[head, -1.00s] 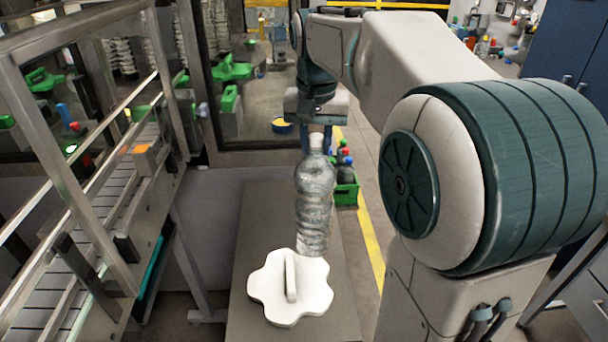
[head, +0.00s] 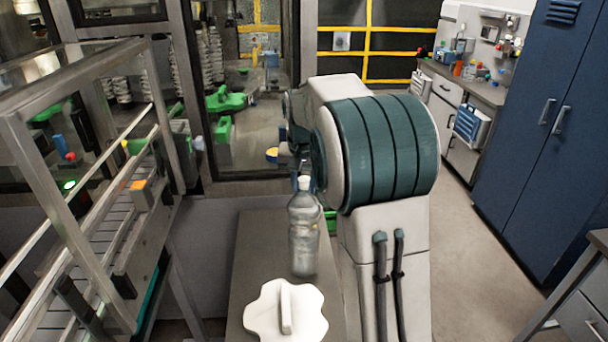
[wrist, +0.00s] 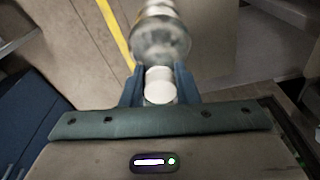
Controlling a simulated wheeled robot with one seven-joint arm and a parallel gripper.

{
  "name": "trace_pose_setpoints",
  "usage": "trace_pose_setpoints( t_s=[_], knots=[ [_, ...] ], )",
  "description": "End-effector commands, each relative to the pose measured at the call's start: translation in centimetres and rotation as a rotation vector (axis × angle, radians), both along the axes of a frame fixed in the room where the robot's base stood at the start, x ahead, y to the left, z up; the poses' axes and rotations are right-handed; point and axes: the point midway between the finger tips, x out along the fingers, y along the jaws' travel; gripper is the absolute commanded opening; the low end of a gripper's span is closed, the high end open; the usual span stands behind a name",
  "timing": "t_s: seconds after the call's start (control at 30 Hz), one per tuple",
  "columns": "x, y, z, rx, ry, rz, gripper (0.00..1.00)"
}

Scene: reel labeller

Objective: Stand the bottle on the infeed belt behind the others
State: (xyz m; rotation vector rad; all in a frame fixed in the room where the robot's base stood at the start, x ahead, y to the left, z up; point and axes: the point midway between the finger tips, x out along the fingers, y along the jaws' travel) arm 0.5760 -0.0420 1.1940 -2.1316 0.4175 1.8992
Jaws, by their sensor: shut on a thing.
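A clear plastic bottle (head: 303,238) with a pale cap hangs roughly upright in the head view, in front of the grey table top. My gripper (wrist: 160,86) is shut on the bottle at its cap and neck, with one dark finger on each side. The bottle's shoulder (wrist: 162,38) shows past the fingers in the wrist view. In the head view my gripper is largely hidden behind the bottle and arm. The infeed belt (head: 107,232) runs along the left between metal rails. I cannot make out bottles standing on its visible part.
A white lobed disc with a handle (head: 286,312) lies on the grey table (head: 250,262) below the bottle. A metal guard frame (head: 62,205) stands over the belt. A blue cabinet (head: 545,130) is at right. The floor between is clear.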

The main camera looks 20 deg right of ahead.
Motion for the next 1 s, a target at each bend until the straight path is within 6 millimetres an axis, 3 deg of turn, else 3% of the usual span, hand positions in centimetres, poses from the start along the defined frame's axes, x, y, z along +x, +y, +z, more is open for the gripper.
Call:
trace_pose_setpoints(
  t_s=[0.2,0.6,0.63,0.7,1.0],
  knots=[
    [0.1,0.0,-1.7,0.0,-0.006,0.0,0.0],
    [0.1,0.0,-2.2,-0.001,-0.007,0.0,0.0],
    [0.0,0.0,-2.4,0.0,-0.001,0.001,0.33],
    [0.0,0.0,-2.4,0.0,-0.001,0.001,0.49],
    [0.0,0.0,-2.2,0.0,-0.001,0.001,0.49]
  ],
)
